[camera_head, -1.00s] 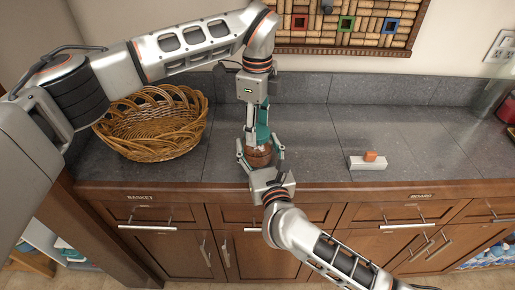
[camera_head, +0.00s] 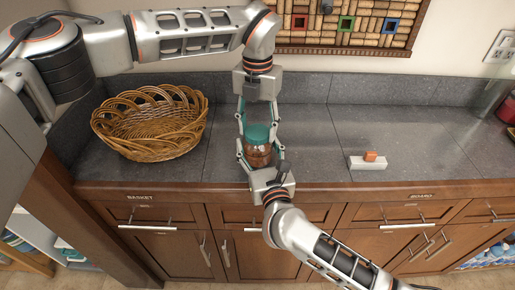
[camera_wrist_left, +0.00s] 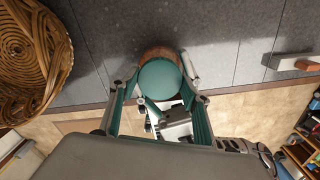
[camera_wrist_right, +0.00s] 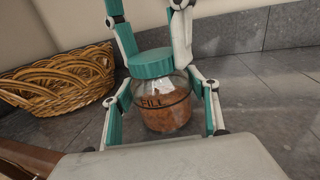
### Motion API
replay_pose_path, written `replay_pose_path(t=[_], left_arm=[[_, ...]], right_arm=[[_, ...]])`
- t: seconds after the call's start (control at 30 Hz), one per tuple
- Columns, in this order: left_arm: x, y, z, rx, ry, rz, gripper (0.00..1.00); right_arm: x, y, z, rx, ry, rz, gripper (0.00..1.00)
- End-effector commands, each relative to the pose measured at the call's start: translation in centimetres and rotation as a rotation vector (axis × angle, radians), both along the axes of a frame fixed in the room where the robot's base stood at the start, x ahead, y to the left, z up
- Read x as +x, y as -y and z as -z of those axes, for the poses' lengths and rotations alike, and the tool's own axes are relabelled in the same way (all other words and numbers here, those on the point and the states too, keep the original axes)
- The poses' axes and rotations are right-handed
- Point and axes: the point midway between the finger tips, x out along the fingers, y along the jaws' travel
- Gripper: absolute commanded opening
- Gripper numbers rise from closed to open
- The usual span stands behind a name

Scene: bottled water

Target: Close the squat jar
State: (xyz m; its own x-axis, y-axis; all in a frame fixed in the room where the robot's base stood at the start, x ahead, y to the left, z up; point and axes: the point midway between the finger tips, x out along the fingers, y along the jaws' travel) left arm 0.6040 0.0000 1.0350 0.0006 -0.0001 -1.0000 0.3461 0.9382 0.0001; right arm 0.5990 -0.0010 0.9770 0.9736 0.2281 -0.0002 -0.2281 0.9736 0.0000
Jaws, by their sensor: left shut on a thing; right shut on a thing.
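The squat jar (camera_head: 258,155) is clear glass with reddish-brown contents and stands upright near the counter's front edge. The right wrist view shows the jar (camera_wrist_right: 165,108) with dark lettering. My right gripper (camera_head: 260,157) is shut around the jar's body from the front. The teal lid (camera_head: 257,132) sits level on the jar's mouth; it also shows in the right wrist view (camera_wrist_right: 150,62) and from above in the left wrist view (camera_wrist_left: 160,82). My left gripper (camera_head: 257,126) points down from above and is shut on the lid. The thread is hidden under the lid.
A wicker basket (camera_head: 150,125) stands on the counter to the left. A small white block with an orange piece (camera_head: 368,161) lies to the right. A cork board (camera_head: 345,25) hangs behind. The counter between jar and block is clear.

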Motion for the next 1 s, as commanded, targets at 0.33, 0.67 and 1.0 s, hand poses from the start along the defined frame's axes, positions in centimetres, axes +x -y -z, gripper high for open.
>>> replay_pose_path(t=[0.33,0.67,1.0], left_arm=[[-0.06,0.02,0.08,0.001,-0.001,0.639,0.21],[-0.09,0.03,0.10,0.000,-0.001,0.778,0.65],[-0.05,0.02,0.02,-0.001,0.000,0.776,0.67]], right_arm=[[-0.03,-0.03,0.06,0.000,-0.001,-0.001,0.00],[-0.03,-0.03,0.06,0.000,-0.001,-0.001,0.00],[-0.03,-0.02,0.06,0.000,-0.001,-0.001,0.00]])
